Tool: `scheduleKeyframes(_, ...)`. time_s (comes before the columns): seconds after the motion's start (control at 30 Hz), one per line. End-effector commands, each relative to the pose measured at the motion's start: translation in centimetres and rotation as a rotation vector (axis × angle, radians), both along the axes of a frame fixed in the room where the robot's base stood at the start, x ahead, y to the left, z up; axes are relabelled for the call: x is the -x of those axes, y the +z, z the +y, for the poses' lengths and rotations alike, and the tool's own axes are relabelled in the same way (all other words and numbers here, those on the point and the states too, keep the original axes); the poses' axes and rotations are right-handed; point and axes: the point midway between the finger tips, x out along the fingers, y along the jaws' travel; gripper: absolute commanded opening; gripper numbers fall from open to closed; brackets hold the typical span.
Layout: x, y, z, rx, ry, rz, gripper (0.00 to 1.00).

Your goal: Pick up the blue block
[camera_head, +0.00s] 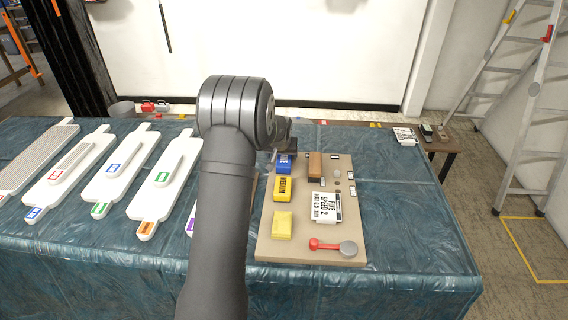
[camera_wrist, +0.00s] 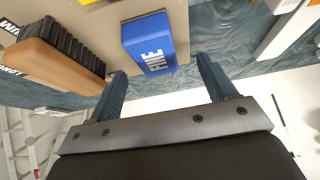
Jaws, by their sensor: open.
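The blue block (camera_head: 285,161) lies at the far left part of a tan board (camera_head: 310,257). In the wrist view the blue block (camera_wrist: 148,45) shows the word FINE and lies just ahead of my fingertips, slightly left of the middle between them. My gripper (camera_wrist: 161,65) is open and empty, with one dark blue finger on each side. The block appears just beyond the fingertips; I cannot tell the exact gap. In the head view my arm hides most of the gripper.
A yellow MEDIUM block (camera_head: 284,187), a paler yellow block (camera_head: 282,226), a wood-backed brush (camera_head: 315,165), a printed card (camera_head: 326,207) and a red lever (camera_head: 322,244) share the board. The brush (camera_wrist: 55,60) is left in the wrist view. Several white paddles (camera_head: 120,165) lie left.

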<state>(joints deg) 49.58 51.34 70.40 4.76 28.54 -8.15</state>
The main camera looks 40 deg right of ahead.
Motion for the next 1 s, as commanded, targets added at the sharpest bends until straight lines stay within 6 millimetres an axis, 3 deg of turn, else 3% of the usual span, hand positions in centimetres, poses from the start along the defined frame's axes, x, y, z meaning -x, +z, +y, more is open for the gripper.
scheduleKeyframes(0.5, -1.4, -4.3, -2.3, -0.002, 0.000, 0.001, 0.77)
scheduleKeyframes(0.83, -1.6, -4.7, -2.5, -0.001, 0.000, -0.001, 0.77)
scheduleKeyframes(1.0, -1.6, -4.7, -2.5, -0.001, 0.000, -0.001, 0.43)
